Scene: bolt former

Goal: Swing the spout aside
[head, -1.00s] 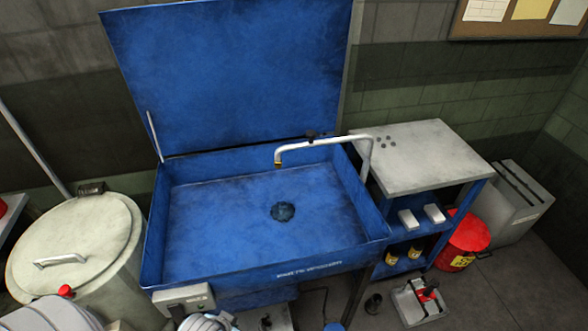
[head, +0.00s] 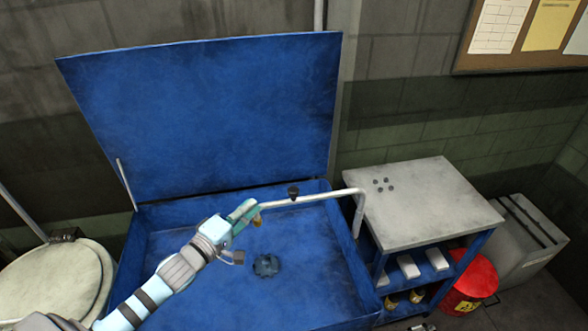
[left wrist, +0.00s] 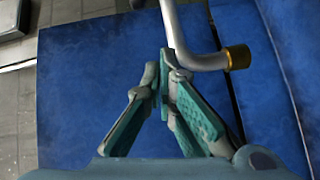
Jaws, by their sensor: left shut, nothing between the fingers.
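The spout (head: 315,197) is a pale metal pipe that rises at the basin's right side and reaches left over the blue basin (head: 325,262). Its brass tip (head: 257,220) hangs down behind the drain. My left gripper (head: 243,213) is shut and empty, with its teal fingers close beside the tip end in the head view. In the left wrist view, the spout (left wrist: 178,30) comes down to my fingertips (left wrist: 164,62) and bends right to the brass tip (left wrist: 238,57). I cannot tell whether the fingers touch it. My right gripper is not in view.
The blue lid (head: 210,115) stands open behind the basin. A black knob (head: 293,192) shows by the pipe. The drain (head: 266,265) lies in the basin floor. A grey-topped cart (head: 420,205) stands close on the right, with a red can (head: 470,283) beyond.

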